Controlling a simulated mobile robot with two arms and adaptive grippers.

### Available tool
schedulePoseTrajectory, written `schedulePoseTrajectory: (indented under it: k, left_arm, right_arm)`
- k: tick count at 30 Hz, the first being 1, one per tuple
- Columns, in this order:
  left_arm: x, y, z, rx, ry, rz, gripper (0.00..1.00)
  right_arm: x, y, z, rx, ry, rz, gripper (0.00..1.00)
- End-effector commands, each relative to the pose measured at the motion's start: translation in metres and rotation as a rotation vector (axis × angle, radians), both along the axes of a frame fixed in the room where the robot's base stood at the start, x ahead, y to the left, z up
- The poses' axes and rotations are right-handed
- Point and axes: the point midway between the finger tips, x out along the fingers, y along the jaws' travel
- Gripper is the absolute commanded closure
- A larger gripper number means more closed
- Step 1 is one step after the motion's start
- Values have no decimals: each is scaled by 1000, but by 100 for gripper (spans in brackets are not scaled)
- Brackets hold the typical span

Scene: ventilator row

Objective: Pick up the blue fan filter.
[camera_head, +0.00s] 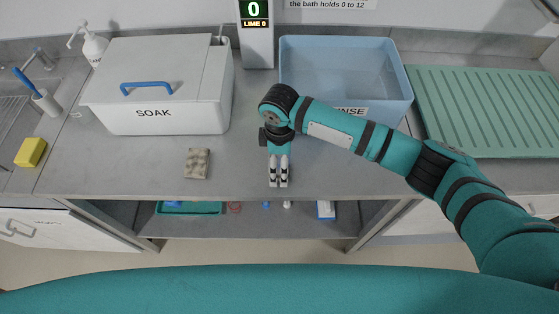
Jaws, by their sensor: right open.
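I cannot make out a blue fan filter for certain. A small blue item (266,204) lies on the shelf below the counter, partly hidden and too small to identify. A blue and white item (325,209) stands on the same shelf, further right. My right gripper (278,184) reaches in from the right and points down at the counter's front edge, open, with nothing seen between its fingers. In the picture it is just above the small blue item. My left gripper is not in view.
A grey bumpy block (197,163) lies on the counter. Behind are the SOAK box (155,113) with a blue handle and the blue RINSE basin (345,42). A green ribbed drainboard (490,110) is right. The shelf holds a teal tray (188,208). A yellow sponge (31,152) is left.

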Motion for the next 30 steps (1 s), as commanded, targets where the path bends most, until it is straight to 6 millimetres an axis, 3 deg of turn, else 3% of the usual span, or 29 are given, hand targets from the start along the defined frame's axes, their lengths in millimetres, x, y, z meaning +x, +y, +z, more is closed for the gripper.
schedulePoseTrajectory:
  k: [8,19,30]
  left_arm:
    - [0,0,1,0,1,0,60]
    - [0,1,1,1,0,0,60]
    - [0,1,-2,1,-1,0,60]
  right_arm:
    - [0,0,-6,0,-1,0,0]
    - [0,0,-6,0,-1,0,44]
    - [1,0,0,1,-1,0,44]
